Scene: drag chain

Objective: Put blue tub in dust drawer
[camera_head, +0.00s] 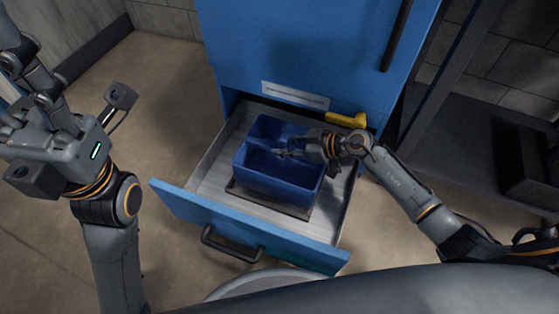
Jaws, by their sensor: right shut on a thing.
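The blue tub (278,176) is inside the pulled-out dust drawer (208,176), over a dark flat patch on its grey floor. I cannot tell whether the tub rests on the floor or hangs just above it. My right gripper (283,153) reaches in from the right and is shut on the tub, with its fingers at the tub's inner part; the exact contact is hard to see. My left gripper (60,103) is raised at the left, away from the drawer. Its fingers are spread and it is empty.
The drawer belongs to a tall blue cabinet (310,40) with a black handle (397,35). A yellow handle (346,120) sits at the drawer's back right. A round grey rim (262,279) stands before the drawer. A dark shelf (470,140) is at the right. Floor is clear at left.

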